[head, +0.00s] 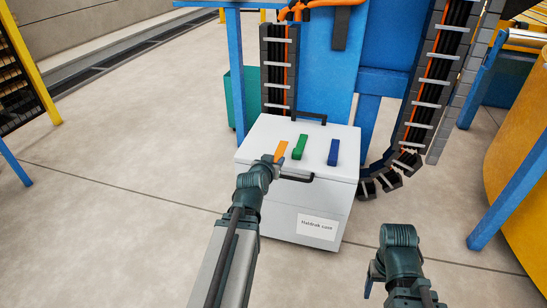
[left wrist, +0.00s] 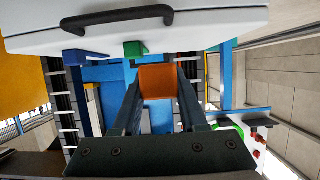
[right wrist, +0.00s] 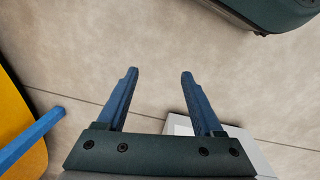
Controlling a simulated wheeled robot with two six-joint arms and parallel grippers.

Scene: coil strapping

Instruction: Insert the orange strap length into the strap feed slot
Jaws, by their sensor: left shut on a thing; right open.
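The orange strap length (head: 281,151) is at the upper left of the white case in the head view. My left gripper (head: 272,160) is shut on it. In the left wrist view the orange end (left wrist: 158,82) sits between the two fingers. A green strap piece (head: 300,146) and a blue strap piece (head: 333,152) are to its right on the case lid. I cannot make out the strap feed slot. My right gripper (right wrist: 158,75) is open and empty above the bare floor; in the head view it is low, right of the case.
The white case (head: 325,205) has dark handles and a label on its front. Behind it stand a blue machine frame (head: 325,80) and dark cable chains (head: 425,90). A yellow round body (head: 520,165) is at right. The floor at left is clear.

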